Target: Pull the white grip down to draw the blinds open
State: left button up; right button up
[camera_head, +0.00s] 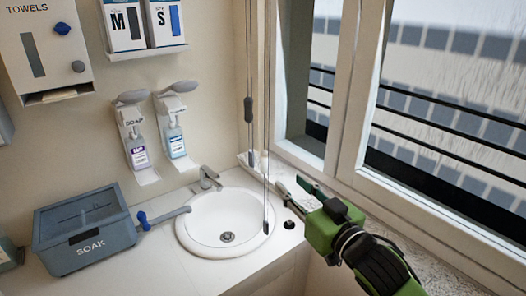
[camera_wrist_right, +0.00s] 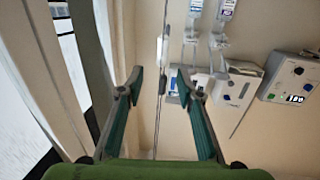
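Two thin blind cords hang at the corner left of the window. The left cord carries a dark grip (camera_head: 249,109). The right cord carries a small pale grip (camera_head: 264,161), which I take to be the white grip, low above the counter. My right gripper (camera_head: 290,183) is open and empty, just right of and below the pale grip in the head view. In the right wrist view, the cords run between the open fingers of the gripper (camera_wrist_right: 159,76), apart from both, with a dark grip (camera_wrist_right: 162,82) there. My left gripper is not in view.
A round white sink (camera_head: 202,239) with a tap (camera_head: 208,178) lies left of my right gripper. A grey SOAK box (camera_head: 84,232), soap dispensers (camera_head: 134,140) and a towel dispenser (camera_head: 42,48) are further left. The window frame (camera_head: 347,90) rises close on the right.

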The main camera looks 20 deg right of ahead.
aim_at(267, 158)
jog(key=w+a+p, duration=0.1)
jog(key=w, duration=0.3)
jog(key=w+a+r+p, duration=0.1)
jog(key=w+p, duration=0.1)
jog(key=w, duration=0.2)
jog(key=w+p, duration=0.2)
jog(key=w, duration=0.2)
jog(key=shift+a+r, duration=0.25)
jog(key=shift+a, duration=0.15)
jog(key=shift+w+a+f, duration=0.1)
jog(key=shift+w+a, duration=0.05)
jog(key=shift+w, duration=0.45)
grip_shut()
